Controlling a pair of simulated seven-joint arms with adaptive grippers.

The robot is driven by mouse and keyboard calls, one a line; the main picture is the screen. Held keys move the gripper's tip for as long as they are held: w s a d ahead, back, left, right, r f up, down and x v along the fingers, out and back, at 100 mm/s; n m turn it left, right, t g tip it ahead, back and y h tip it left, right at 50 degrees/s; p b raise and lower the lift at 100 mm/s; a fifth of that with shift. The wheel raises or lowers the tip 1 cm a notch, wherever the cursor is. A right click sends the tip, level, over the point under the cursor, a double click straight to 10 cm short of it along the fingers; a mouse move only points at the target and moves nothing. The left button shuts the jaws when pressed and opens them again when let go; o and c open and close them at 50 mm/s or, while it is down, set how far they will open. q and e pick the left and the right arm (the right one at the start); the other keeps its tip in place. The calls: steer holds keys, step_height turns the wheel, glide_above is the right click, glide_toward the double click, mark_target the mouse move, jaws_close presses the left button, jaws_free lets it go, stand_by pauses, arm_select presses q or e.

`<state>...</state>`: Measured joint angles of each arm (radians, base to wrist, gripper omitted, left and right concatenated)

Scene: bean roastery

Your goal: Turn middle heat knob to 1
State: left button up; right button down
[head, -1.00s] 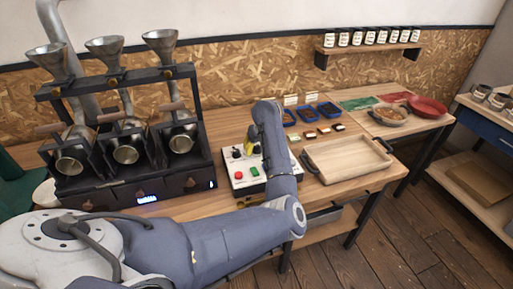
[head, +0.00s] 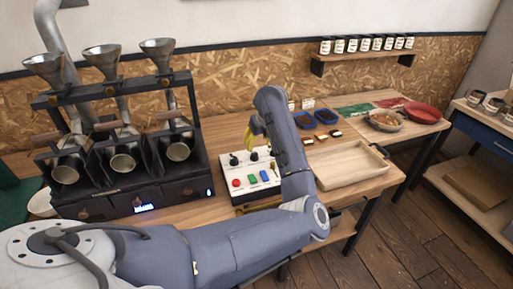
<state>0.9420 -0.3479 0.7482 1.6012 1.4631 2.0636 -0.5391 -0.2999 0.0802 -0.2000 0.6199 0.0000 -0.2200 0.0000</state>
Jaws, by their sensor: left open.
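The white control box (head: 228,193) stands on the wooden table, with black knobs on its upper part and red, green and blue buttons along its front. A left knob (head: 233,160) and the middle knob (head: 254,155) show; whatever is farther right is hidden by my arm. The knobs' number settings are too small to read. My left gripper (head: 256,130), with yellow fingers, is open and empty above the back of the box, close over the middle knob; I see no clear contact. My right gripper is not in view.
A black roaster (head: 118,195) with three drums and funnels stands left of the box. A wooden tray (head: 345,183) lies to the right. Blue trays (head: 326,116) sit behind my arm. A red bowl (head: 424,112) is on the farther table.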

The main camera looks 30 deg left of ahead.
arm_select(q)
steer(key=shift+v, duration=1)
